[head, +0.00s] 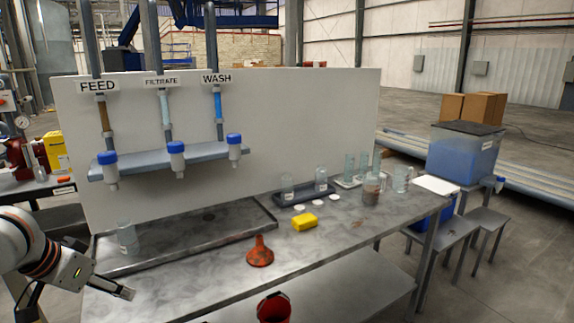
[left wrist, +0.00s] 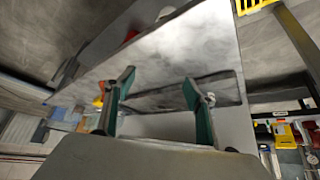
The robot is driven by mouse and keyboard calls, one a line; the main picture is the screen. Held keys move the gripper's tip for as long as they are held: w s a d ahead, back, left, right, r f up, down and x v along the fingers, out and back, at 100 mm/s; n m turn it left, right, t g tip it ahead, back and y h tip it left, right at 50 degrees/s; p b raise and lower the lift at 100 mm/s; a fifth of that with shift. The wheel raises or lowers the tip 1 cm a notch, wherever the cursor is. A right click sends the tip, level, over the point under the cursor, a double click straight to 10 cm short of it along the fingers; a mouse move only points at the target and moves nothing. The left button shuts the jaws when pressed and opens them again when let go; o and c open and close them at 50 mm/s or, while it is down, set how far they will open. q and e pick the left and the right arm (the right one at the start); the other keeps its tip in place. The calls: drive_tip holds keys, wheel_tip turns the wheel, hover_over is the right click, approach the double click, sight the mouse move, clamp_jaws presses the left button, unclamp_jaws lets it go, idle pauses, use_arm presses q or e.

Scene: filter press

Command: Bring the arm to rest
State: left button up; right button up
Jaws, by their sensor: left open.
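My left arm comes in from the left in the head view, with its gripper (head: 127,293) at the front left edge of the steel table (head: 200,292), in front of the long shallow tray. In the left wrist view the left gripper (left wrist: 160,82) has its two fingers well apart, with nothing between them. The gripper is open and empty. The table and tray show beyond the fingers in that view, tilted. I cannot tell the exact gap between the gripper and the table. My right gripper is in neither view.
A clear beaker (head: 127,238) stands at the tray's (head: 190,238) left end. A red bucket (head: 273,308) is below the front edge. Taps with blue tops (head: 177,148) line the panel. The front left tabletop is mostly clear.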

use_arm(q)
drive_tip(key=d+f+m+t+h, duration=0.2)
drive_tip(key=d+f+h, duration=0.2)
drive_tip(key=d+f, duration=1.4)
drive_tip(key=s+f+t+y, duration=0.2)
drive_tip(key=s+f+y, duration=0.1)
drive_tip(key=s+f, duration=1.3)
drive_tip(key=s+d, duration=0.1)
drive_tip(key=s, duration=0.1)
drive_tip(key=shift+s+f+n, duration=0.2)
drive_tip(key=shift+s+n, duration=0.1)
